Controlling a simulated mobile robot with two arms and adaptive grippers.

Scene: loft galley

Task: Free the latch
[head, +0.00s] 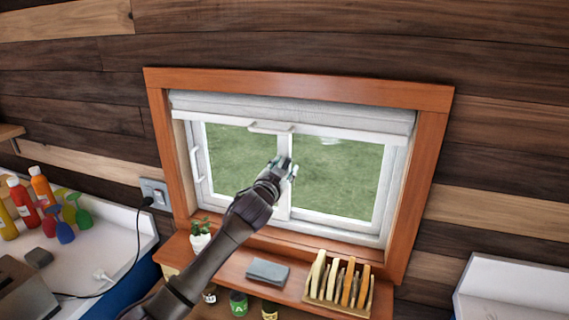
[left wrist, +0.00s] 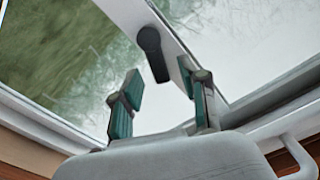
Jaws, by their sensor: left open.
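The window (head: 239,154) has a white frame, two panes and a middle stile. In the left wrist view a black latch (left wrist: 152,52) is on the white stile, its rounded end up and its narrower end down. My left gripper (head: 285,166) is in front of the stile in the head view, which hides the latch there. In the left wrist view my left gripper (left wrist: 158,78) is open, its two green-padded fingers apart. The latch's lower end appears between the fingertips; I cannot tell whether they touch it. My right gripper is in neither view.
A raised blind (head: 330,118) hangs across the window top. A white handle (head: 195,165) is on the left sash. Below, the wooden shelf (head: 222,262) holds a potted plant (head: 200,237), a grey cloth (head: 267,272) and a wooden rack (head: 322,297). Bottles (head: 24,205) stand at left.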

